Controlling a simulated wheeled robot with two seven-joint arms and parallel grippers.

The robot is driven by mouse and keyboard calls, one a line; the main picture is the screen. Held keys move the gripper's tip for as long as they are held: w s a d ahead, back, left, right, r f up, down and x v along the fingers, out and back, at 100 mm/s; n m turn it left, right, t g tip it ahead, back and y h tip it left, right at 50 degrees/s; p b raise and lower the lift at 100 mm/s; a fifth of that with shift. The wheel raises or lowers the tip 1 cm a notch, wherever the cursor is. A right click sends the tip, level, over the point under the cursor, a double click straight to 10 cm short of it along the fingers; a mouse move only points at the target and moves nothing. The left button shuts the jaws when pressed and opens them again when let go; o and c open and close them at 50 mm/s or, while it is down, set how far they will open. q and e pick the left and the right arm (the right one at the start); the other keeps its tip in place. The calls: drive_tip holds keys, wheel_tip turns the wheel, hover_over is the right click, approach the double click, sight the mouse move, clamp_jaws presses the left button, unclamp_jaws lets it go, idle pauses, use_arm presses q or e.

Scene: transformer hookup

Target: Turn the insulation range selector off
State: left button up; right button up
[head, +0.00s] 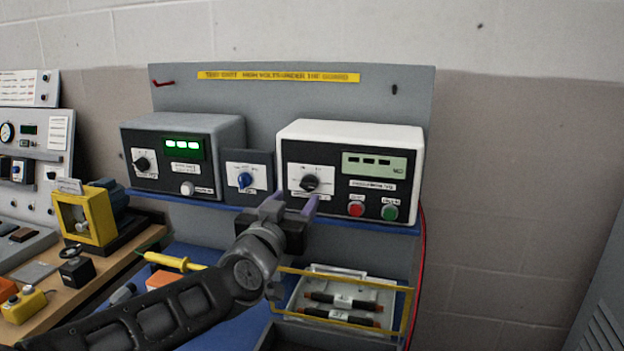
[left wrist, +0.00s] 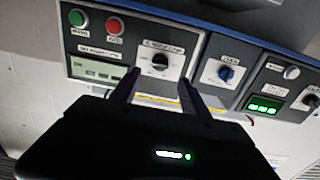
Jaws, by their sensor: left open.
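The insulation range selector is a black rotary knob (head: 310,183) on a white plate, on the dark front of the white-cased tester (head: 350,133) at the right of the shelf. In the left wrist view the knob (left wrist: 160,62) shows just beyond and between my fingertips. My left gripper (head: 290,203) is open and empty, below and slightly left of the knob in the head view; it also shows in the left wrist view (left wrist: 156,88). The fingers seem apart from the knob. The exact pointer setting is too small to read. My right gripper is not in view.
A blue knob (head: 245,180) sits on a small panel left of the tester, beside a grey unit with a green display (head: 184,145). Red (head: 356,208) and green (head: 389,212) buttons are right of the selector. A yellow-framed tray (head: 408,310) is below the shelf.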

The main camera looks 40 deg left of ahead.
sight(307, 185)
use_arm(q)
drive_tip(key=shift+s+d, duration=0.1)
drive_tip(key=shift+s, duration=0.1)
drive_tip(key=shift+x, duration=4)
clamp_jaws()
